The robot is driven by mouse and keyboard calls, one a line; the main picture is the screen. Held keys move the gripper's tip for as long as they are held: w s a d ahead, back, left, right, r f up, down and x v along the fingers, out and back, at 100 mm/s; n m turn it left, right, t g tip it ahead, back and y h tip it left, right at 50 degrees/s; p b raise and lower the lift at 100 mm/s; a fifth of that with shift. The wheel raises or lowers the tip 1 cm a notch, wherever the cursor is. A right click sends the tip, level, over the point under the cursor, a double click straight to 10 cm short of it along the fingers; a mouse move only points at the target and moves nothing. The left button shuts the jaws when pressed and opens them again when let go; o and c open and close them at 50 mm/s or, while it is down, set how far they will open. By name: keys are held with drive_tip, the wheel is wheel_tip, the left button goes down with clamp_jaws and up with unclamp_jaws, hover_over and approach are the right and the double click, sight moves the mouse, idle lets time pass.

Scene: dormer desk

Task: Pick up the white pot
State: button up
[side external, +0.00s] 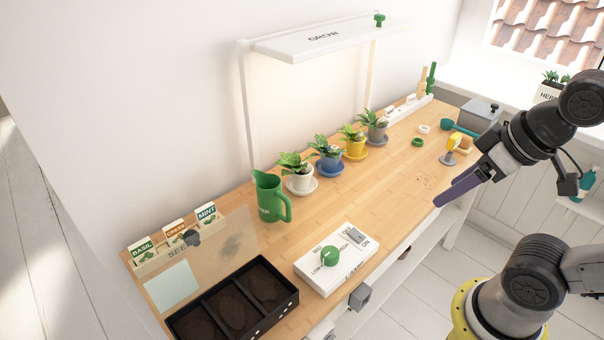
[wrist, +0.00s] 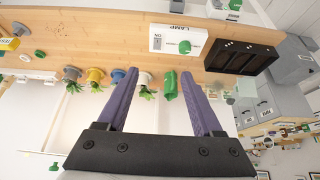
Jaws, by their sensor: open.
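The white pot (side external: 302,183) holds a leafy green plant and stands on a white saucer (side external: 301,190) toward the back of the desk. It is beside the green watering jug (side external: 269,197) and the blue pot (side external: 328,165). In the wrist view, the white pot (wrist: 145,78) shows small between my purple fingers. My gripper (side external: 452,195) is open and empty, to the right of the pot and far from it, near the desk's front edge. It also shows in the wrist view (wrist: 160,72), where the picture is upside down.
A yellow pot (side external: 354,149) and a grey pot (side external: 377,132) continue the row. A white lamp box (side external: 337,262) and black soil tray (side external: 236,307) lie in front. The grow shelf (side external: 325,38) overhangs the row. The middle of the desk is clear.

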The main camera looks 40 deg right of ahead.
drive_tip(key=o, duration=0.5)
drive_tip(key=w+r+n+t, duration=0.1)
drive_tip(key=w+r+t, duration=0.1)
drive_tip(key=w+r, duration=0.8)
drive_tip(key=m+g, duration=0.1)
drive_tip(key=g, duration=0.2)
hover_over(300, 173)
drive_tip(key=s, duration=0.3)
drive_tip(key=f, duration=2.8)
drive_tip(key=shift+s+d+f, duration=0.1)
drive_tip(key=shift+d+f, duration=0.15)
drive_tip(key=shift+a+x, duration=0.2)
drive_tip(key=shift+x, duration=2.6)
